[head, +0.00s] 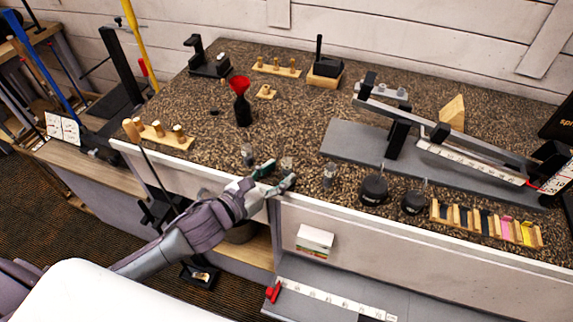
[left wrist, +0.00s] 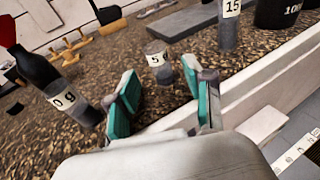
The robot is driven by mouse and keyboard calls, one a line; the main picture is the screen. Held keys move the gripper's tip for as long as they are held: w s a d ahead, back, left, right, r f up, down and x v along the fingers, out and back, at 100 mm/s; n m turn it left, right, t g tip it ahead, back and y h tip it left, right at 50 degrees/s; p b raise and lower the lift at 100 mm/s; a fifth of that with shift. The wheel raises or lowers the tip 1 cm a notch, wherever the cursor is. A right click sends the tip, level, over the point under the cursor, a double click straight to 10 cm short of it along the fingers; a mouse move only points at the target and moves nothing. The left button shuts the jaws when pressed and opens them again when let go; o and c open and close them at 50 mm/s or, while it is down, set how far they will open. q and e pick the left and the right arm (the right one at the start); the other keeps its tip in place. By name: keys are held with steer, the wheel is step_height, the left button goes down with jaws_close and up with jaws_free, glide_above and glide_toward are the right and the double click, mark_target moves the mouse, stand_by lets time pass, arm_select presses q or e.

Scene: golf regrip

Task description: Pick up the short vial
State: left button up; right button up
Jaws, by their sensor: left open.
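My left gripper (head: 278,176) reaches over the front edge of the counter, open and empty. In the left wrist view its teal-padded fingers (left wrist: 165,92) stand apart. A small clear vial labelled 5 (left wrist: 157,60) stands upright just beyond the gap between them, with grey contents; it looks like the short vial. In the head view this vial (head: 286,162) shows faintly beside the fingertips. A second vial (head: 247,155) stands left of the gripper and also shows in the left wrist view (left wrist: 73,104). A taller third vial (head: 329,174) stands to the right. My right gripper is not in view.
A dark bottle with a red funnel (head: 242,108) stands behind the left vial. Black jars (head: 373,188) and a wooden rack of coloured strips (head: 485,223) lie right along the front edge. A grey clamp base (head: 350,143) stands behind them. Speckled counter behind the short vial is clear.

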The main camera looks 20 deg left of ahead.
mark_target(284, 171)
arm_select(q)
steer(key=x, duration=0.3)
steer(key=shift+w+d+f, duration=0.15)
steer(key=shift+w+d, duration=0.05)
steer(key=shift+c, duration=0.2)
steer(key=c, duration=0.8)
steer(key=shift+c, duration=0.2)
